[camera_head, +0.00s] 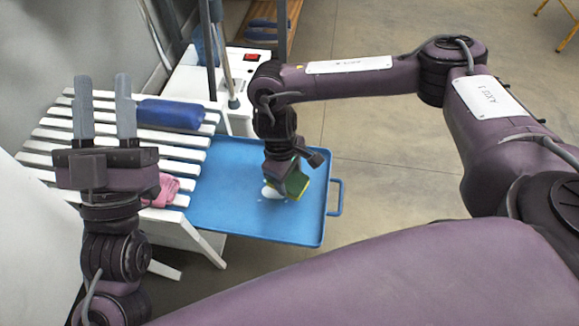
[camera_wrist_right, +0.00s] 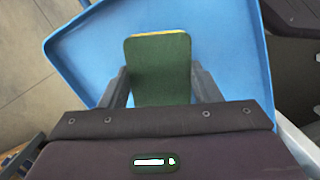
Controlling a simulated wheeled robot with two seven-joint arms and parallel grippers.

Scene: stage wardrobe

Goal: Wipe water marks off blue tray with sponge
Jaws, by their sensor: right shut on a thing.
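The blue tray (camera_head: 225,212) lies on the white slatted bench, its handle end jutting out to the right. Pale water marks (camera_head: 271,192) show on it beside the sponge. My right gripper (camera_head: 284,178) is shut on the green and yellow sponge (camera_head: 298,183), low over the tray; I cannot tell if the sponge touches it. In the right wrist view the sponge (camera_wrist_right: 160,68) stands between the two fingers, with the blue tray (camera_wrist_right: 225,60) behind it. My left gripper (camera_head: 105,108) points up at the left, its fingers apart and empty.
A dark blue rolled item (camera_head: 170,114) and a pink cloth (camera_head: 163,190) lie on the slatted bench (camera_head: 50,133). A white box with a red switch (camera_head: 252,57) stands behind. Blue slippers (camera_head: 268,27) lie on a wooden rack at the back.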

